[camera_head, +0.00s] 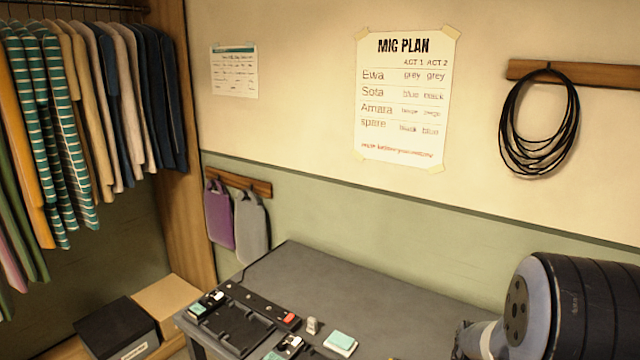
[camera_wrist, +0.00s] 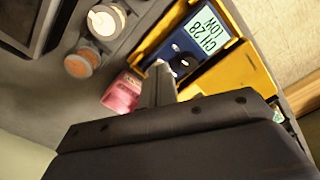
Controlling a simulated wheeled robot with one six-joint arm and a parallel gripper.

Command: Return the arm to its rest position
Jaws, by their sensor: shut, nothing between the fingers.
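My gripper (camera_wrist: 158,88) shows in the wrist view as a grey pair of fingers beyond its dark body. The fingers are shut together with nothing between them. They point toward a blue device (camera_wrist: 190,48) with a pale screen reading "CH 28 LOW", which sits in a yellow case (camera_wrist: 235,85). I cannot tell whether the fingertips touch it. In the head view, part of my arm fills the lower right, and the gripper is out of that picture.
In the wrist view, a pink item (camera_wrist: 122,93) and two round pots (camera_wrist: 104,22) (camera_wrist: 82,63) lie near the fingers. In the head view, a grey table (camera_head: 330,275) carries a black charging tray (camera_head: 235,325) and small packs (camera_head: 340,342). Its back part looks clear.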

